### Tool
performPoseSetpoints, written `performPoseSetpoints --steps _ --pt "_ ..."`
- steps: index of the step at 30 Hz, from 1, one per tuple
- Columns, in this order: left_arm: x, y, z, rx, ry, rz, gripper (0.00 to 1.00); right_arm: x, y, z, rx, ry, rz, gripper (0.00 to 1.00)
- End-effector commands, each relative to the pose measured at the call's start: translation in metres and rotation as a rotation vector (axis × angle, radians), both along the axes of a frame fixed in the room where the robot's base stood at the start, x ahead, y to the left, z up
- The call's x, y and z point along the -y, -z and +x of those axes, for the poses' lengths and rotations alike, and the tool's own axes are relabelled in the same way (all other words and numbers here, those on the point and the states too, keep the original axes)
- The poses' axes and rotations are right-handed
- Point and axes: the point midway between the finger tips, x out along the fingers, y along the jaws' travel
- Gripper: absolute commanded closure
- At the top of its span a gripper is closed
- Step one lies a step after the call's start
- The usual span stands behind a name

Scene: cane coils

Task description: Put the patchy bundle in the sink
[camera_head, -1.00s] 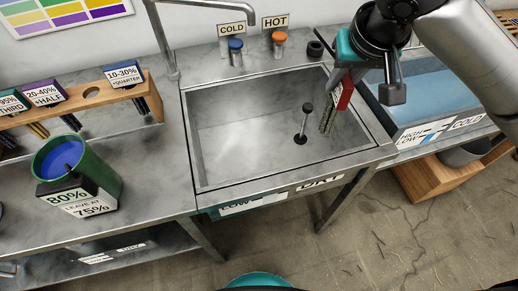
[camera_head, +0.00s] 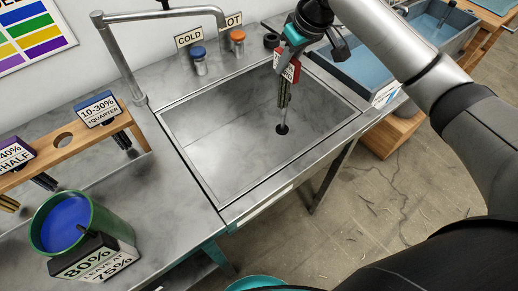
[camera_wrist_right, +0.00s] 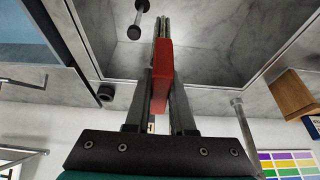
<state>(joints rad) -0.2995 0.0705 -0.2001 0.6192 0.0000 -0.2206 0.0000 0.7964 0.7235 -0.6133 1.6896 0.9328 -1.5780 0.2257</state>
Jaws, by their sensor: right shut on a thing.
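My right gripper (camera_head: 292,50) is over the far right part of the grey metal sink (camera_head: 225,125). It is shut on a bundle (camera_head: 284,96) of thin dark greenish canes with a red tag block (camera_head: 289,70). The bundle hangs nearly upright over the basin, in line with the drain plug (camera_head: 282,129); I cannot tell whether it touches the bottom. In the right wrist view the red block (camera_wrist_right: 163,75) sits between the two fingers, with the cane ends (camera_wrist_right: 162,25) beyond it. My left gripper is not in view.
The tap (camera_head: 155,14) arches over the sink's back left. Cold (camera_head: 198,60) and hot (camera_head: 237,42) knobs stand behind it. A blue water tank (camera_head: 353,70) adjoins on the right. A wooden rack (camera_head: 75,150) and green pot (camera_head: 85,235) stand left. The basin is otherwise clear.

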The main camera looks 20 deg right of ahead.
Motion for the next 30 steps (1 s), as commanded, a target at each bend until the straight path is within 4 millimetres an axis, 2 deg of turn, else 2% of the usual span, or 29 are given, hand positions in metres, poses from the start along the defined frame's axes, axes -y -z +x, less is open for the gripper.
performPoseSetpoints --steps 5,15,18,21,27,30 --pt "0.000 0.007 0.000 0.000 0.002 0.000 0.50 0.003 0.027 0.002 0.000 -0.014 -0.001 1.00" --pt "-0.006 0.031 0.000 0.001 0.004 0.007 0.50 0.002 0.119 0.001 0.000 -0.012 -0.002 1.00" --pt "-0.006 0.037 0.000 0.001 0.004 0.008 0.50 0.003 0.140 0.002 0.001 -0.013 -0.003 1.00" --pt "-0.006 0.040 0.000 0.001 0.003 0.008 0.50 0.003 0.154 0.002 0.003 -0.012 -0.002 1.00" --pt "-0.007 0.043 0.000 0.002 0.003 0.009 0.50 0.002 0.166 0.002 0.003 -0.013 -0.002 1.00" --pt "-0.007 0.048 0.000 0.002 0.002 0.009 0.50 0.002 0.179 0.002 0.001 -0.013 -0.003 1.00"
